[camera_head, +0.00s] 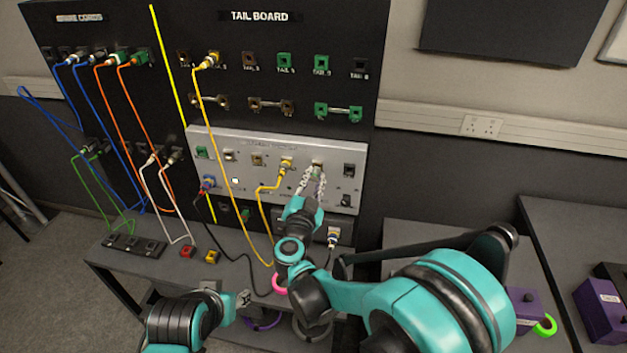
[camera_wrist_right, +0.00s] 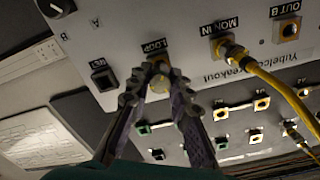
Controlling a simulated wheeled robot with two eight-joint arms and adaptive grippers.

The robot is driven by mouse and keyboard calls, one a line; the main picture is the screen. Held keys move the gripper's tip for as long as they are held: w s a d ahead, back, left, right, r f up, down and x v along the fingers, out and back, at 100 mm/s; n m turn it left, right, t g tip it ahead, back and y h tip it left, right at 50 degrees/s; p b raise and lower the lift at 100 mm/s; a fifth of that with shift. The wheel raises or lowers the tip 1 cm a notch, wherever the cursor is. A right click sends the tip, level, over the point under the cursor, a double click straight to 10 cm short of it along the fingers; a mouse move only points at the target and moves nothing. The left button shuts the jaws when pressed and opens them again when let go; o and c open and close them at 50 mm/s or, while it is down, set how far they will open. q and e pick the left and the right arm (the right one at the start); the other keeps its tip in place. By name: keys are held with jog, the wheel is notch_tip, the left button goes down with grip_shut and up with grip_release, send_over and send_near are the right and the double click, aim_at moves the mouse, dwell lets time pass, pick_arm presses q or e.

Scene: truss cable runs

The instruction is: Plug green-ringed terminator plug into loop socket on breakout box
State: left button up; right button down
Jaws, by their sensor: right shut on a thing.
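The breakout box (camera_head: 375,160) is a pale grey panel low on the black board. It also shows in the right wrist view (camera_wrist_right: 190,25), where the loop socket (camera_wrist_right: 160,59) has a LOOP label. My right gripper (camera_head: 313,180) is at this socket, its fingers (camera_wrist_right: 160,88) shut on the terminator plug (camera_wrist_right: 158,84). The plug's pale round end shows between the fingertips; its green ring cannot be made out. The plug is in front of the socket; I cannot tell how far in it sits. My left gripper (camera_head: 238,303) is low over the bench, its jaw opening unclear.
A yellow cable (camera_head: 268,205) is plugged in beside the loop socket, at MON IN. Another long yellow cable (camera_head: 222,130) crosses the box's front. A black cable (camera_head: 230,250) hangs below. The bench (camera_head: 130,262) carries small red and yellow blocks. Purple boxes (camera_head: 600,310) stand at right.

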jog(key=shift+w+d+b, duration=0.15)
jog(key=shift+w+b, duration=0.2)
jog(key=shift+w, duration=0.3)
dwell(0.8)
jog(key=shift+m+b, duration=0.35)
jog(key=shift+m, duration=1.05)
jog(key=shift+m+b, duration=0.3)
jog(key=shift+m, duration=0.5)
jog(key=shift+w+r+m, duration=0.1)
jog(key=shift+m, duration=0.5)
